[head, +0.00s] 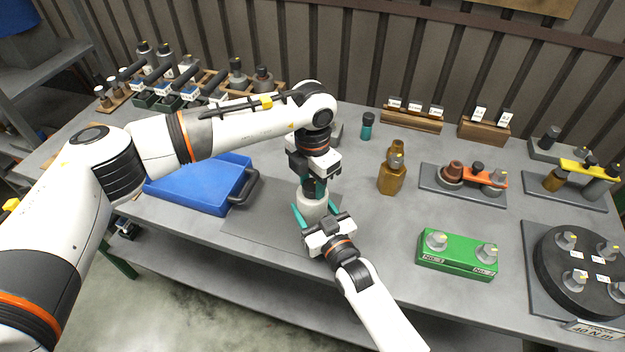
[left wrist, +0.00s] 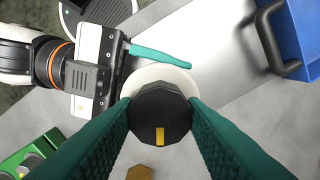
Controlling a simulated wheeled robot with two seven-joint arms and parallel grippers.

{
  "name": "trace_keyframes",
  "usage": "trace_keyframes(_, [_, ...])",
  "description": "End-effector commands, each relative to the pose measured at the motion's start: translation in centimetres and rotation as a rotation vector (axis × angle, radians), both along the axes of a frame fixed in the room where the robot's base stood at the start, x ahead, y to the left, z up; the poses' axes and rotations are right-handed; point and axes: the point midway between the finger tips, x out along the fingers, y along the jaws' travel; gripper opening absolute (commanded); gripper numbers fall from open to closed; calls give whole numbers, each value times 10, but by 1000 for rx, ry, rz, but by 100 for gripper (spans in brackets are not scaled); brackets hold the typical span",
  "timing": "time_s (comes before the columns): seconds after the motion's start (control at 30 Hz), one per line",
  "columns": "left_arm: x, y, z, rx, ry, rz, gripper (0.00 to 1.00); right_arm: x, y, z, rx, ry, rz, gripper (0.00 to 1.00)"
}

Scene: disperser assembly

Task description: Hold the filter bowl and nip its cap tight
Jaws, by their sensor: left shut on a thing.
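The filter bowl (head: 312,207) is a pale, upright, round body on the grey mat in the head view. Its pale rim also shows in the left wrist view (left wrist: 150,74). Its cap (left wrist: 161,112) is dark and faceted with a yellow mark, on top of the bowl. My left gripper (left wrist: 161,108) comes from above and is shut on the cap, one teal finger on each side.
A blue tray (head: 197,186) with a dark handle lies left of the mat (head: 250,222). An amber bottle (head: 392,172) and a green block (head: 457,254) stand to the right. Racks (head: 411,118) line the back.

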Motion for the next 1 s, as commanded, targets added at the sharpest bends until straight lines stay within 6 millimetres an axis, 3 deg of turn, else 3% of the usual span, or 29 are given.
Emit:
trace_keyframes(0.33, [1, 0, 2, 0, -3, -4, 15, 0, -1, -2, -2, 6, -2, 23])
trace_keyframes(0.37, [1, 0, 2, 0, -3, -4, 39, 0, -1, -2, -2, 6, -2, 23])
trace_keyframes(0.5, [1, 0, 1, 0, -3, -3, 60, 0, -1, -2, -2, 6, -2, 23])
trace_keyframes(0.8, [0, 0, 2, 0, -1, -2, 60, 0, -1, -2, -2, 4, -1, 23])
trace_keyframes(1.0, [1, 0, 28, 0, -6, -3, 60, 0, -1, -2, -2, 4, -1, 23])
